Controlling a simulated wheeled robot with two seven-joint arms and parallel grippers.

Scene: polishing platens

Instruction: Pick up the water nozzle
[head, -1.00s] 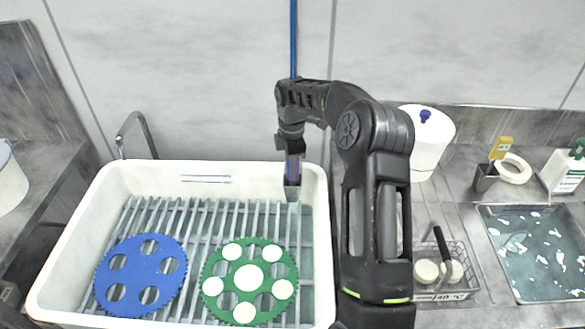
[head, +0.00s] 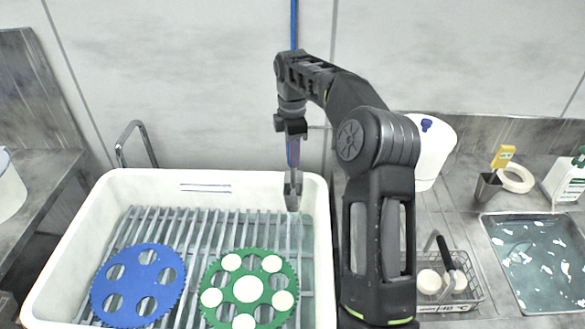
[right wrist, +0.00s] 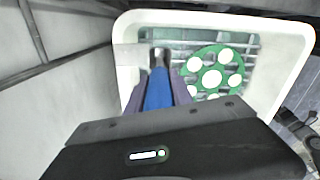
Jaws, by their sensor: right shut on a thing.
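The water nozzle hangs on a blue hose (head: 294,25) that comes down from above the tray's back wall. My right gripper (head: 293,180) points down over the tray's back right part. It is shut on the nozzle; the fingers hide most of its body in the head view. In the right wrist view the blue nozzle (right wrist: 159,92) sits between the two fingers, its end pointing toward the tray. My left gripper is not in view.
Below is a white tray (head: 62,262) with a metal rack, a blue platen (head: 137,283) and a green platen with white discs (head: 248,289). To the right are a white canister (head: 432,150), a wire basket (head: 470,290) and a water-filled basin (head: 540,260).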

